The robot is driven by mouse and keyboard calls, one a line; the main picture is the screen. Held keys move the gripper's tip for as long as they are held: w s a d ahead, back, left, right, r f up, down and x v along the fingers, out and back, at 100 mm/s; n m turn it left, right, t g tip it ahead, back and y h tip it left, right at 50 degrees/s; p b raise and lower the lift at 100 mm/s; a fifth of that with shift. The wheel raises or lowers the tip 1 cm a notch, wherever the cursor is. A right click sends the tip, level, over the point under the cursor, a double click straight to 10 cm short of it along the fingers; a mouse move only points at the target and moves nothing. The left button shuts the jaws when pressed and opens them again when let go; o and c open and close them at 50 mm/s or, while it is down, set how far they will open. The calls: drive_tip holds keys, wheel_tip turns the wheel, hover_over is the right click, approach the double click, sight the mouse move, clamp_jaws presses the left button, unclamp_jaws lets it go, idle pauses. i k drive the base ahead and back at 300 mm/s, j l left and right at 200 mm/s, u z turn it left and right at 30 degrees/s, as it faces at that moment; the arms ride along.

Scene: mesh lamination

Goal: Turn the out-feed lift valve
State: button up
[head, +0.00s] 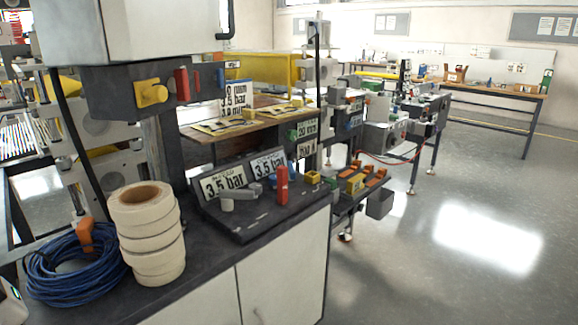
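On a dark sloped panel (262,222) on the near bench are two signs reading 3.5 bar, a left one (223,184) and a right one (268,163). Their small upper lines are too small to read. A grey lever-like handle (247,191) lies in front of the left sign, with a short pale cylinder (227,204) beside it. A red upright handle (282,186) stands to the right, and a blue part (291,171) shows behind it. I cannot tell which of these is the out-feed lift valve. My gripper is not in view.
A stack of cream tape rolls (150,245) and a blue coiled hose (68,270) stand on the bench at left. A dark box with a yellow knob (151,92) and red handle (182,84) overhangs the bench. The floor (450,220) at right is clear.

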sight(291, 175)
drive_tip(key=i+l+u, duration=0.1)
drive_tip(key=i, duration=0.3)
drive_tip(key=i+l, duration=0.1)
drive_tip(key=i, duration=0.85)
